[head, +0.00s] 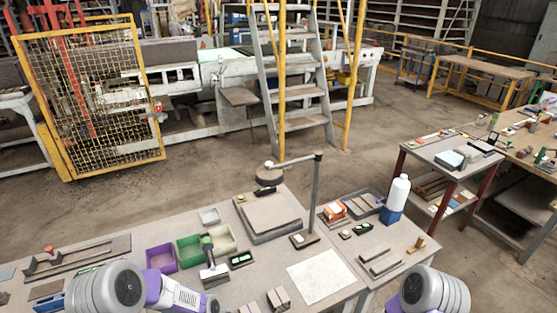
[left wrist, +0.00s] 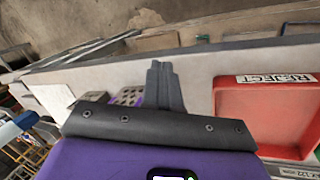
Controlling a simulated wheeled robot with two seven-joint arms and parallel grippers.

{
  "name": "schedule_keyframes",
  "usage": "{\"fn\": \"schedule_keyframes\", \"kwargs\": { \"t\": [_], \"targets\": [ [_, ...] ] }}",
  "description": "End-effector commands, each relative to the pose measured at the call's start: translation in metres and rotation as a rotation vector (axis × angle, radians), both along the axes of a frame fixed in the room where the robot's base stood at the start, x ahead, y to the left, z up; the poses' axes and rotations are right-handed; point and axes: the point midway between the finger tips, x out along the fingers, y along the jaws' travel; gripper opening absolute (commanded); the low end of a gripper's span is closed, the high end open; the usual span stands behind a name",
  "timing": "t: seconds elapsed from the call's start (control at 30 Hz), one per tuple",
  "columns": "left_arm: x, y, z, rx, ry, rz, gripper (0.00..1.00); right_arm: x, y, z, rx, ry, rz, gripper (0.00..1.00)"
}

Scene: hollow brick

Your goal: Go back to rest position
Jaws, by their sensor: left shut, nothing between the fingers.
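My left gripper (left wrist: 163,72) shows in the left wrist view with its dark fingers together and nothing between them. It is over the worktable (left wrist: 195,75). A small block with holes (left wrist: 127,97), which looks like a hollow brick, is partly hidden behind the gripper's dark body. A grey block (left wrist: 92,97) is beside it. In the head view small grey blocks (head: 278,298) lie at the table's front edge. Both my arms show at the bottom of the head view, but neither gripper shows there.
A red tray (left wrist: 222,125) by a REJECT label is right of my left gripper. On the table (head: 185,222) are a purple bin (head: 161,258), a green bin (head: 187,249), a white sheet (head: 320,276) and a post (head: 317,195). A white bottle (head: 398,192) stands on the right.

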Motion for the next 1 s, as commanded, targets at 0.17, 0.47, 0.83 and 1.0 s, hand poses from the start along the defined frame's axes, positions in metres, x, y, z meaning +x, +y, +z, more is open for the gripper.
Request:
{"fn": "schedule_keyframes", "kwargs": {
  "t": [0.17, 0.47, 0.83, 1.0],
  "targets": [
    [-0.073, -0.020, -0.044, -0.037, 0.032, 0.104, 0.00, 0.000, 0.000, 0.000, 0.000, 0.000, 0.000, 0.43],
    [-0.137, -0.024, -0.098, -0.018, 0.041, 0.215, 0.00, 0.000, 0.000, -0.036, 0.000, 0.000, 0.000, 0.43],
    [-0.136, -0.025, -0.147, -0.019, 0.040, 0.213, 0.00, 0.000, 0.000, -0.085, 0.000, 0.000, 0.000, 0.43],
    [-0.136, -0.025, -0.146, -0.019, 0.039, 0.212, 0.00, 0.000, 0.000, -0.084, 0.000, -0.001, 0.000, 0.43]
  ]
}}
